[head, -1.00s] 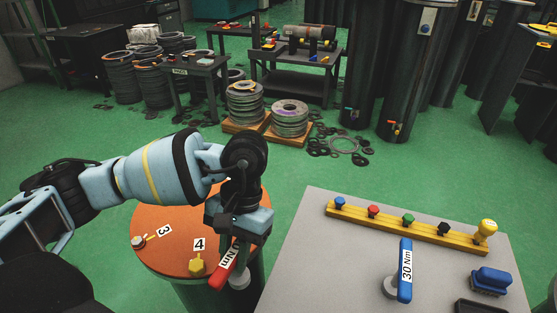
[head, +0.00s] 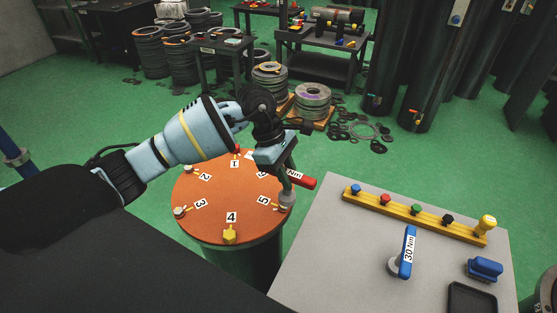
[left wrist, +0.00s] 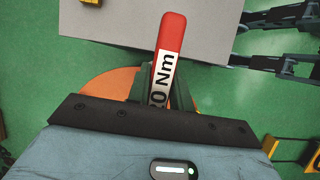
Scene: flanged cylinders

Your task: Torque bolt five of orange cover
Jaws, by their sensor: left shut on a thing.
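The orange cover (head: 215,215) is round, lies on a dark drum and has bolts beside number labels. My left gripper (head: 280,165) is shut on the red torque wrench (head: 306,182), whose label ends in "Nm". The wrench's grey head (head: 287,200) is at the cover's right edge, beside label 5 (head: 263,200), and hides bolt five. I cannot tell whether it is seated. Yellow bolt four (head: 229,237) is at the front edge. The red handle (left wrist: 169,45) points up in the left wrist view, over the grey tabletop. My right gripper is not seen.
The grey table (head: 330,265) to the right holds a blue 30 Nm wrench (head: 408,252), a yellow rack (head: 415,216) with coloured knobs, a blue block (head: 484,267) and a black tray (head: 472,298).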

